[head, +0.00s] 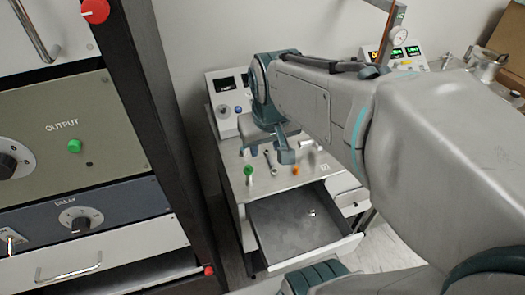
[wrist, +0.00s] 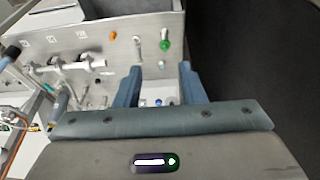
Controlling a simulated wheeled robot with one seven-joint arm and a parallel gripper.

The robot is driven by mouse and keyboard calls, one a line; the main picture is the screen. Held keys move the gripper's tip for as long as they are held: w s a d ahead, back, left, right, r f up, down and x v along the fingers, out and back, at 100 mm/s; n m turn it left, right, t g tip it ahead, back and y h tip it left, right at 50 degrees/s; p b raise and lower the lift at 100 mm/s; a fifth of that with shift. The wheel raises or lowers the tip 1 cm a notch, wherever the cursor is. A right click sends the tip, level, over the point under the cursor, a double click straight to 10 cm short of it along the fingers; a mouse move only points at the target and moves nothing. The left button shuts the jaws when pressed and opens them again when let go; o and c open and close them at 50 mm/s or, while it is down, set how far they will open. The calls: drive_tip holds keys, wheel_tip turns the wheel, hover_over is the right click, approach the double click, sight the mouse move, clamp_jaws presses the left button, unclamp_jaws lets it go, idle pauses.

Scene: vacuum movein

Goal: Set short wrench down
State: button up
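A small grey wrench (head: 270,163) lies on the pale top of the cart (head: 232,182), beside a green-handled tool (head: 248,172). In the wrist view the wrench (wrist: 137,46) lies beyond the fingertips, to the left of the green handle (wrist: 165,45). My gripper (head: 267,152) is low over the cart top, partly covered by my arm in the head view. In the wrist view my gripper (wrist: 158,76) has its fingers spread wide, with nothing held between them. Whether the fingertips touch the surface cannot be told.
An orange-ended item (head: 295,170) lies to the right of the wrench. An open grey drawer (head: 290,225) juts out below the top. An instrument box with a blue knob (head: 228,112) stands behind. A tall dark rack (head: 150,110) closes off the left side.

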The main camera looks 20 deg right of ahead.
drive_tip(key=s+a+t, duration=0.1)
drive_tip(key=s, duration=0.6)
drive_tip(key=shift+a, duration=0.15)
